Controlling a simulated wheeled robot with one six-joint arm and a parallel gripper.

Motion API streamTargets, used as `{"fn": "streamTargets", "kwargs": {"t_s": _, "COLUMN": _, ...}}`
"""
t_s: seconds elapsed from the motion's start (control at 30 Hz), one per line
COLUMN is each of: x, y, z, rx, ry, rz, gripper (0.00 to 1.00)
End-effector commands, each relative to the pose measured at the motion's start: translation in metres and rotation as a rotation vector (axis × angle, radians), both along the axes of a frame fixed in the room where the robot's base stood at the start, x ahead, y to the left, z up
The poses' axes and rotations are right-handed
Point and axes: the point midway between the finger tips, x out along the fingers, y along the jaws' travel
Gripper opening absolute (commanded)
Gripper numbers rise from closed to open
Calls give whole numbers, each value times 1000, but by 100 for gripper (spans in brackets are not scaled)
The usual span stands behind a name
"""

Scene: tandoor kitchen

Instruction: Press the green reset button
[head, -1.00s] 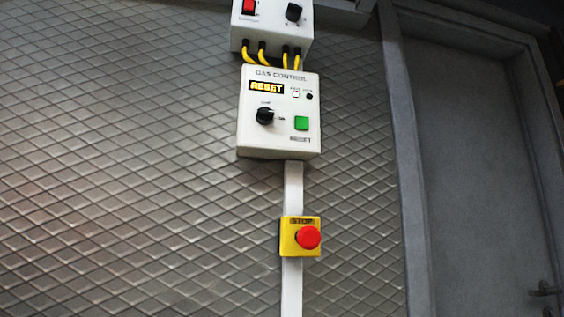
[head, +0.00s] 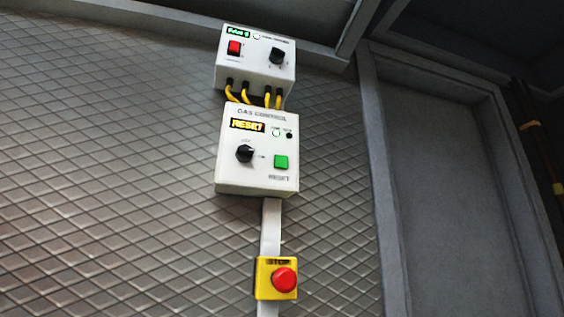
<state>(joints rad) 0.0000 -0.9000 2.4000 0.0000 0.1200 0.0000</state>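A black knob (head: 244,153) sits to the left of the button. My gripper does not show in the head view, and nothing covers the button.
A second white box (head: 255,72) with a red switch and black knob is above, joined by yellow cables (head: 233,93). A red stop button (head: 284,280) on a yellow housing is below. A grey door frame (head: 395,200) stands at right.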

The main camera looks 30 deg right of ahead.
Motion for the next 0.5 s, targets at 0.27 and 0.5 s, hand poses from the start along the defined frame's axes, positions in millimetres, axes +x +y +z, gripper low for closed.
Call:
{"fn": "streamTargets", "kwargs": {"t_s": 0.27, "x": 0, "y": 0, "z": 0, "rx": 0, "ry": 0, "rz": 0, "gripper": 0}}
{"fn": "streamTargets", "kwargs": {"t_s": 0.5, "x": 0, "y": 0, "z": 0, "rx": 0, "ry": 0, "rz": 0, "gripper": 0}}
